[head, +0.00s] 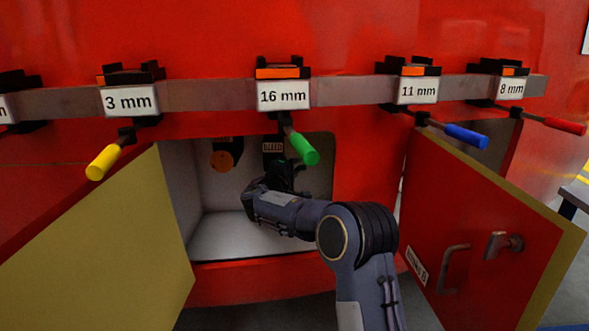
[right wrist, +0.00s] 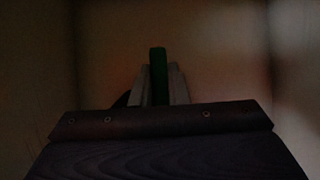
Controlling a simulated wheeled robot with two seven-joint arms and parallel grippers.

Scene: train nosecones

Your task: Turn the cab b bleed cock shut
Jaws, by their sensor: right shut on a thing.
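The open red cabinet (head: 202,222) has a pale interior, and a small BLEED label (head: 273,147) shows at its upper back. My right arm reaches into it, and the right gripper (head: 286,182) is just below that label, dark and partly hidden by my own wrist. In the right wrist view a green handle (right wrist: 158,75) stands upright between the two grey fingers (right wrist: 159,88), which are shut on it. It appears to be the bleed cock's handle; the cock's body is hidden. My left gripper is not in view.
Left door (head: 110,245) and right door (head: 480,225) stand open either side. A round orange-faced fitting (head: 222,159) is inside at upper left. Above, a grey rail (head: 205,93) carries size-labelled tools; a green handle (head: 303,148) hangs over the opening, close above my right gripper.

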